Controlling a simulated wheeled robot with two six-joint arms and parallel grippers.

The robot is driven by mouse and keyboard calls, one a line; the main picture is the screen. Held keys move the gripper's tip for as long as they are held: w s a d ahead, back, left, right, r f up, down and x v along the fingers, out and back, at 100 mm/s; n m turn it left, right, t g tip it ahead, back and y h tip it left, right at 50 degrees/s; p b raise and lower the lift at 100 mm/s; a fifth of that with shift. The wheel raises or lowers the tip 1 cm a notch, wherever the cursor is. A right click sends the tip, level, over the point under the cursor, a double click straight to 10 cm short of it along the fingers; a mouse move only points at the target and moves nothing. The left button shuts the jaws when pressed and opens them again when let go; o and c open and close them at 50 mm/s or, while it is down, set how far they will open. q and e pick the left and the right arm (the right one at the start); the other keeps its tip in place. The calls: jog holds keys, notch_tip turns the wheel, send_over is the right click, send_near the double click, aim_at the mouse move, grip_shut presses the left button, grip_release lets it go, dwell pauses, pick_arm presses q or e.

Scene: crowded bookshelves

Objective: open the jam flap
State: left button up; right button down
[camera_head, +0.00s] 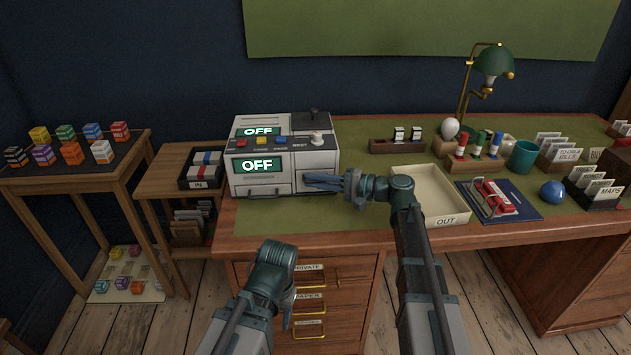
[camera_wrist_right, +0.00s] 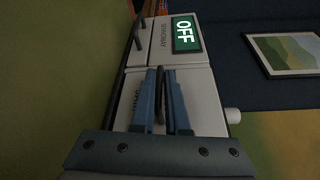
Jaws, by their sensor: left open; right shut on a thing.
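A pale grey machine (camera_head: 262,182) with lit OFF displays stands at the left end of the desk. The jam flap (camera_head: 313,172) is the right-hand panel of its front; in the right wrist view the flap (camera_wrist_right: 205,100) fills the middle, with partly hidden lettering. It looks closed, flush with the panel beside it. My right gripper (camera_head: 308,183) is at the flap, its fingers (camera_wrist_right: 162,98) shut on the dark flap handle (camera_wrist_right: 160,85). My left gripper (camera_head: 287,320) is open, low in front of the desk drawers, its fingers mostly hidden by its wrist.
A cream OUT tray (camera_head: 436,212) lies right of my right wrist. A second dark handle (camera_wrist_right: 138,33) sits on the neighbouring panel. A side table with an IN tray (camera_head: 203,184) stands left of the machine. Desk drawers (camera_head: 345,300) are beside my left gripper.

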jog(key=shift+s+f, duration=0.1)
jog(key=shift+f, duration=0.1)
jog(key=s+f+n+b, duration=0.1)
jog(key=n+b, duration=0.1)
jog(key=b, duration=0.1)
jog(key=shift+s+f+y, duration=0.2)
jog(key=shift+y, duration=0.2)
jog(key=shift+s+n+t+y+b, duration=0.25)
jog(key=shift+n+t+y+b, duration=0.05)
jog(key=shift+n+b, duration=0.6)
jog(key=c, duration=1)
grip_release()
jog(key=shift+o, duration=0.2)
jog(key=shift+r, duration=0.15)
